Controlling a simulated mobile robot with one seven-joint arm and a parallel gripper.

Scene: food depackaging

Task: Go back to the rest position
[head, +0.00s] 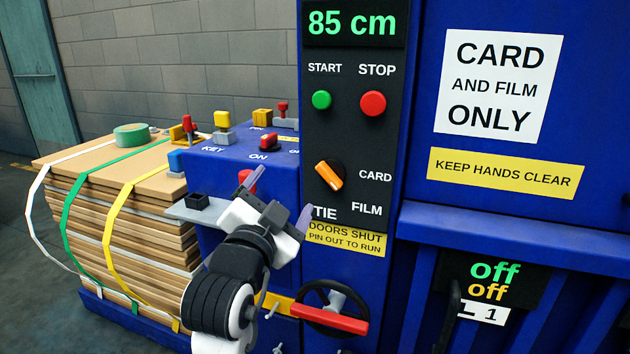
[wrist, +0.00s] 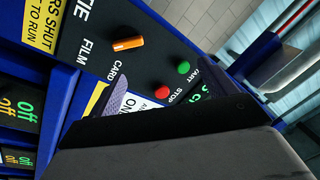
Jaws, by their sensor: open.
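My gripper (head: 277,198) is raised in front of the blue baler, just below and left of the orange selector knob (head: 329,175). Its two purple-grey fingers are apart, with nothing seen between them. In the wrist view the orange knob (wrist: 128,43) is in sight, clear of my gripper, with the CARD and FILM labels beside it. In the head view the knob lies slanted on the black panel (head: 350,120), which also bears a green START button (head: 321,99) and a red STOP button (head: 373,103).
A strapped stack of cardboard (head: 115,225) stands at the left with a green tape roll (head: 132,135) on top. A blue console (head: 240,157) with small levers is behind my gripper. A handwheel with a red handle (head: 328,318) is below. Open floor lies at far left.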

